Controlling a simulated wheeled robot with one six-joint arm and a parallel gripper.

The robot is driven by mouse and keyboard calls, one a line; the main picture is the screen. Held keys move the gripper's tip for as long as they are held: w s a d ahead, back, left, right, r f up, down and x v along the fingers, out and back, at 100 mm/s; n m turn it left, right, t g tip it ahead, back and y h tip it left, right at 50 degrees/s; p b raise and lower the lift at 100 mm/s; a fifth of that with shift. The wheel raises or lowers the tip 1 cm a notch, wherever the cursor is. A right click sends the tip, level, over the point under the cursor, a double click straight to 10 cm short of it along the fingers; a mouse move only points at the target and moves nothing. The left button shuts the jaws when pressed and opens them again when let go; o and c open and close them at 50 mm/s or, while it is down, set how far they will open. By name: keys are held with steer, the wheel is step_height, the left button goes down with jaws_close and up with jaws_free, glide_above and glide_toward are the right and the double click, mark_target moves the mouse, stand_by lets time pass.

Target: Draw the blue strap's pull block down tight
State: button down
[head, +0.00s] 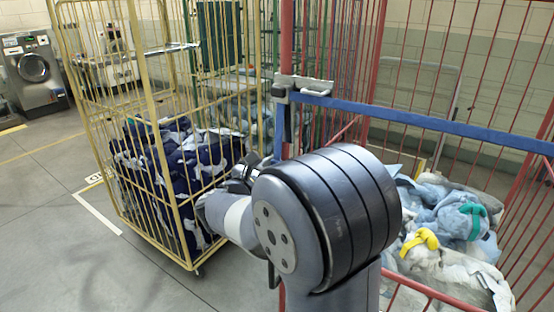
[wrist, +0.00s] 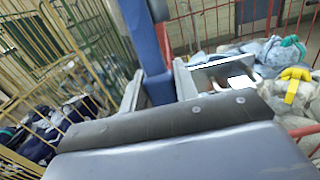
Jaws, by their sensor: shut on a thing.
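The blue strap (head: 430,124) runs across the red cage from a grey metal buckle (head: 303,84) on its left post. A blue tail hangs below the buckle and passes behind my arm. In the wrist view the strap's tail (wrist: 140,35) comes down from the top to the blue pull block (wrist: 159,90). My gripper (wrist: 158,86) is shut on this block, one finger on each side. The block's lower part is hidden behind the gripper body. In the head view my gripper (head: 248,170) is mostly hidden by my own arm.
The red cage (head: 287,45) holds crumpled pale blue and white laundry (head: 450,215) with a yellow piece (head: 419,241). A yellow cage (head: 160,150) with dark blue and white cloth (head: 175,170) stands close left. The floor (head: 60,220) at far left is clear.

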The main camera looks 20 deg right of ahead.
steer(key=shift+f, duration=0.55)
steer(key=c, duration=1.5)
jaws_free()
steer(key=o, duration=0.4)
steer(key=shift+r, duration=0.15)
steer(key=shift+a, duration=0.1)
steer(key=b+v, duration=0.1)
steer(key=v, duration=0.9)
steer(key=shift+s+a, duration=0.25)
steer(key=shift+a, duration=0.05)
steer(key=shift+d, duration=0.15)
